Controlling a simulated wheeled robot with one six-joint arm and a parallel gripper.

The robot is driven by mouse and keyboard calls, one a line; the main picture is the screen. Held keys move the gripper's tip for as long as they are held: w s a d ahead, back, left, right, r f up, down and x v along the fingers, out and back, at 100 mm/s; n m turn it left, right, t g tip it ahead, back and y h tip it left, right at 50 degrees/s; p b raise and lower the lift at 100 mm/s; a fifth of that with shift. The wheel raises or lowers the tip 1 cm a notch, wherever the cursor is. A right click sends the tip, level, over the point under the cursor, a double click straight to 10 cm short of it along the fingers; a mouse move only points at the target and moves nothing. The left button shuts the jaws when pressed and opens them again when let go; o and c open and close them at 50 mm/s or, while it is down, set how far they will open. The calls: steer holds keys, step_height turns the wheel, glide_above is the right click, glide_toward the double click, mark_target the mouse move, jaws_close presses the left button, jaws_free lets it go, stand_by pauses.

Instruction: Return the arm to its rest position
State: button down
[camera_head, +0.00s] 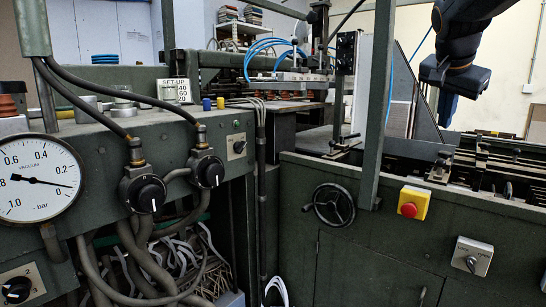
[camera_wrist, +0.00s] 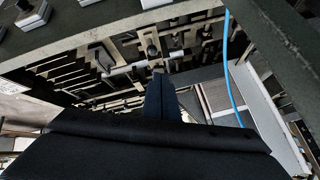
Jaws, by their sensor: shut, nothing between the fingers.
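My gripper (camera_head: 447,108) hangs at the upper right in the head view, below my dark arm. It is above the right part of the machine and apart from it. In the wrist view my gripper's fingers (camera_wrist: 160,95) show as one dark shape in the middle, shut with nothing between them. The machine's slotted bed (camera_wrist: 105,62) lies beyond the fingertips in the wrist view. The upper part of my arm is cut off by the top edge of the head view.
A green machine has a vacuum gauge (camera_head: 40,180), black knobs (camera_head: 150,194), a handwheel (camera_head: 334,204), a red stop button on a yellow box (camera_head: 413,203) and a grey switch (camera_head: 472,256). A green post (camera_head: 377,110) and grey plate (camera_head: 418,110) stand left of my gripper. A blue hose (camera_wrist: 231,65) hangs nearby.

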steer(key=s+a+f+n+g+y, duration=0.1)
steer(key=s+a+f+n+g, duration=0.2)
steer(key=s+f, duration=0.5)
steer(key=s+a+f+n+y, duration=0.1)
steer(key=s+a+f+n, duration=0.3)
steer(key=f, duration=0.8)
steer(key=s+a+f+n+g+y, duration=0.1)
steer(key=s+a+f+g, duration=0.1)
steer(key=s+a+f, duration=0.35)
steer(key=s+a+f+n+g+y, duration=0.1)
steer(key=s+a+f+n, duration=0.1)
steer(key=s+f, duration=0.65)
steer(key=s+a+f+n+y+b, duration=0.1)
steer(key=a+f+n+b, duration=0.3)
steer(key=a, duration=0.5)
steer(key=a+f+n+b, duration=0.1)
steer(key=a+b, duration=0.5)
steer(key=a, duration=0.2)
steer(key=d+r+m+p, duration=0.2)
steer(key=d+r+p, duration=0.7)
steer(key=p, duration=0.8)
steer(key=shift+m+h, duration=0.3)
steer(key=shift+a+r, duration=0.1)
